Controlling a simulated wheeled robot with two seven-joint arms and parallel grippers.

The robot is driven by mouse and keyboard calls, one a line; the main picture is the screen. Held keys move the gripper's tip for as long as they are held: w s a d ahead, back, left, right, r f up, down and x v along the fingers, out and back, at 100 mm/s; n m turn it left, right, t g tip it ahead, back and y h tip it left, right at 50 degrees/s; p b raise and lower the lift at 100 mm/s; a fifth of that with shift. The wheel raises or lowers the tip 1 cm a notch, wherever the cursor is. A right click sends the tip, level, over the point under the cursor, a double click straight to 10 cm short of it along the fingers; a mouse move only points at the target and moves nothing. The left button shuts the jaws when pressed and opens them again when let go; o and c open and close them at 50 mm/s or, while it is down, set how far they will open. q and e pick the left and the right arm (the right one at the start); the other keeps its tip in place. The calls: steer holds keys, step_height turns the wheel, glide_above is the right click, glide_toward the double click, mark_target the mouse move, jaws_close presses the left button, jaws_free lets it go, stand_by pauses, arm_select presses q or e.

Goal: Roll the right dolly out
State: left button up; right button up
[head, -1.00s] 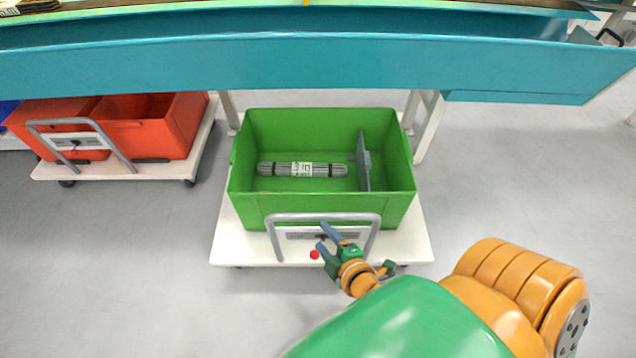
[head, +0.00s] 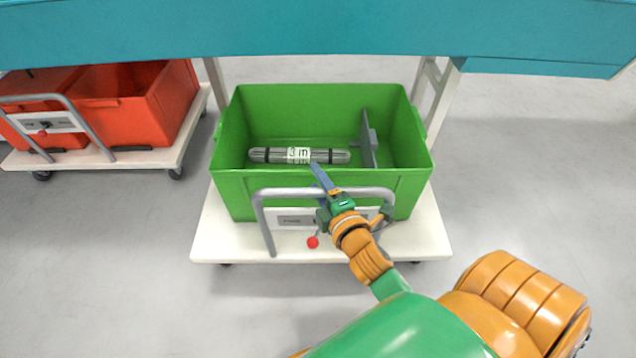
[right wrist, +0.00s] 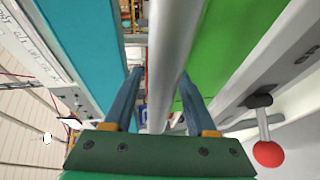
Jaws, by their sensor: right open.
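The right dolly (head: 215,238) is a white platform on castors with a grey tubular handle (head: 285,193) at its front. A green crate (head: 228,190) stands on it, holding a grey bundle with a white label (head: 330,156) and a grey plate (head: 370,140). My right gripper (head: 317,172) is at the handle's top bar. In the right wrist view the grey bar (right wrist: 165,60) runs between the two blue fingers (right wrist: 155,95), which are apart. A red knob on a lever (head: 313,242) is below the bar; it also shows in the right wrist view (right wrist: 268,153). My left gripper is not in view.
A teal bench (head: 300,30) spans the top of the head view, with a white leg (head: 440,95) behind the crate. Another white dolly (head: 110,160) with red crates (head: 145,105) stands at the left. The grey floor right of the dolly is clear.

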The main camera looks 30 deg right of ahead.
jaws_close()
stand_by(1.4)
